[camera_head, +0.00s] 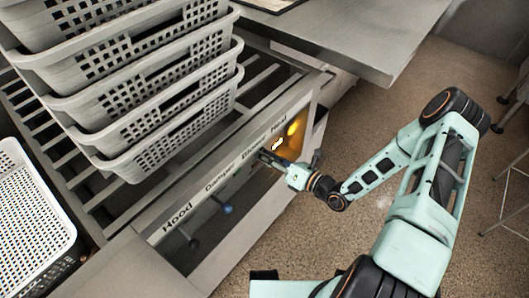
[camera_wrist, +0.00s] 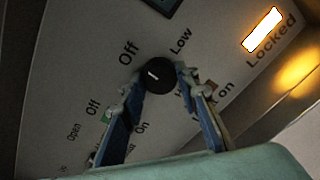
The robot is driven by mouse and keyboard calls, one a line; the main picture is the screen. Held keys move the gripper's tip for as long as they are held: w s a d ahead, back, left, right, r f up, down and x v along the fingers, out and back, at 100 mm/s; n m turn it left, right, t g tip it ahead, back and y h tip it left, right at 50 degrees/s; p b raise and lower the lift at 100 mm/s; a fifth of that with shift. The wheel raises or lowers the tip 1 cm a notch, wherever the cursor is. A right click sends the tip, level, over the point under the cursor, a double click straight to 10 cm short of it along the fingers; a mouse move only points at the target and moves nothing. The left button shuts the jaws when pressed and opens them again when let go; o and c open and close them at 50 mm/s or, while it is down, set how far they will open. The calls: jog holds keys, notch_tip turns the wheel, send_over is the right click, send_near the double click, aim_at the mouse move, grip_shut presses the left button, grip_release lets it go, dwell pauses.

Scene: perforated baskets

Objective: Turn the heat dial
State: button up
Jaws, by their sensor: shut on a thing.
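The heat dial (camera_wrist: 158,75) is a round black knob with a white pointer mark, on the grey control panel (camera_wrist: 70,60). "Off" and "Low" are printed around it. My gripper (camera_wrist: 158,86) is shut on the dial, one blue finger on each side. In the head view my gripper (camera_head: 266,157) reaches the panel's right end from the right, below the word "Heat". The dial itself is hidden there by the gripper. In the wrist view the fingers cover part of the lower labels.
A lit "Locked" lamp (camera_wrist: 263,30) glows at the upper right of the wrist view. A blue-tipped lever (camera_head: 227,209) sticks out along the panel to the left. Stacked perforated baskets (camera_head: 150,120) stand on the slatted rack behind.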

jog(key=shift+n, duration=0.5)
dwell(0.3)
jog(key=o, duration=1.2)
jog(key=shift+c, duration=0.2)
jog(key=shift+s+d, duration=0.1)
jog(key=shift+d, duration=0.05)
jog(key=v, duration=1.1)
jog(key=shift+s+d, duration=0.25)
jog(key=shift+s, duration=0.1)
jog(key=shift+r, duration=0.1)
